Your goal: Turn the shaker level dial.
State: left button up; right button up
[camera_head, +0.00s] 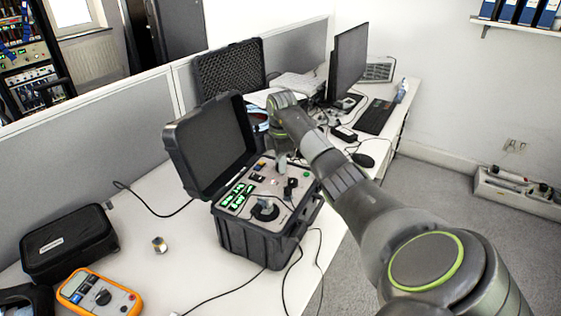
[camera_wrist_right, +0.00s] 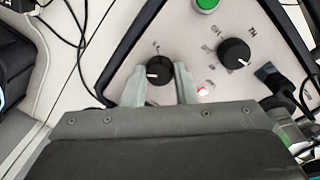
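The open black case (camera_head: 243,240) stands on the desk with a light control panel (camera_head: 248,178) facing up. My right gripper (camera_head: 281,162) reaches down over the far part of this panel. In the right wrist view, the two fingers of my right gripper (camera_wrist_right: 160,84) stand on either side of a black dial (camera_wrist_right: 159,69) with a white pointer mark. They look very close to its sides; whether they press on it I cannot tell. A second black dial (camera_wrist_right: 233,53) sits to the right, clear of the fingers. The dial labels are too small to read. My left gripper is not in view.
The raised case lid (camera_head: 209,145) stands behind the panel. A multimeter (camera_head: 98,296), black pouch (camera_head: 68,243) and cables lie on the desk. A monitor (camera_head: 349,62) is at the back.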

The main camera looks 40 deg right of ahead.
jog(key=shift+c, duration=1.2)
jog(key=shift+n, duration=0.3)
